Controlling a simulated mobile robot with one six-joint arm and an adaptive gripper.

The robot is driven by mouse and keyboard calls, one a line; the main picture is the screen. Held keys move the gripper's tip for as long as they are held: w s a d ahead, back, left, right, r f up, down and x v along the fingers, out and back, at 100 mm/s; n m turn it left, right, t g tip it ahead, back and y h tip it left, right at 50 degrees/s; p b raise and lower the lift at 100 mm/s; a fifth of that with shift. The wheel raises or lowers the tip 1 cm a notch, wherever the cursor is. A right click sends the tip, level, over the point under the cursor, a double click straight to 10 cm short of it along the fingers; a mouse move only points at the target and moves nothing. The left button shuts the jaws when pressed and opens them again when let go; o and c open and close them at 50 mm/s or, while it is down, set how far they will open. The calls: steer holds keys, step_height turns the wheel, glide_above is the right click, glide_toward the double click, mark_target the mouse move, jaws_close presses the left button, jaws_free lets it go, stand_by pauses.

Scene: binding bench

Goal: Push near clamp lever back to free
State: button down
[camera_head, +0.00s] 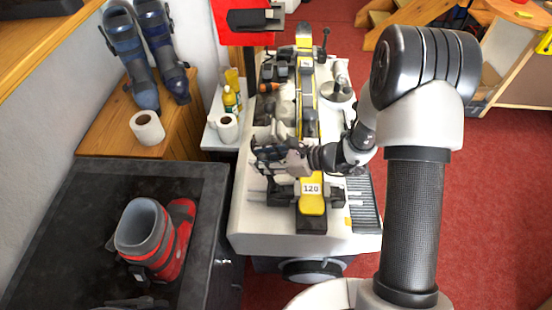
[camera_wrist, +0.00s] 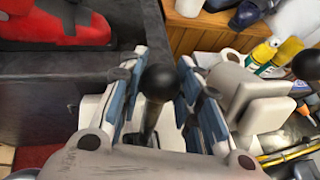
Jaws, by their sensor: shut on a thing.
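The near clamp lever (camera_wrist: 160,84) shows in the wrist view as a dark rod with a round black knob. It stands between the two blue-and-grey fingers of my gripper (camera_wrist: 161,72), which is shut on it. In the head view my gripper (camera_head: 262,154) reaches across the ski from the right and hides the lever. The near clamp (camera_head: 281,195) sits beneath it, by the end of the yellow-and-black ski (camera_head: 312,204) marked 120. The far clamp lever (camera_head: 325,46) stands upright at the bench's far end, with a black knob.
The white bench (camera_head: 262,233) carries bindings and tools along the ski. Bottles (camera_head: 230,101) and a paper roll (camera_head: 226,128) stand on its left.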

steer(key=a+f+n+h, duration=0.1)
steer(key=a+f+h, duration=0.5)
steer(key=a, duration=0.3)
steer(key=shift+g+h+b, duration=0.35)
steer(key=shift+g+h, duration=0.05)
stand_by(0.9)
steer(key=c, duration=1.6)
jaws_free()
steer(key=shift+r, duration=0.15)
steer(key=o, duration=0.4)
steer(key=shift+w+a+r, duration=0.1)
steer(key=shift+w+r, duration=0.05)
steer(key=shift+o, duration=0.2)
steer(key=shift+r, duration=0.1)
steer(key=v, duration=1.2)
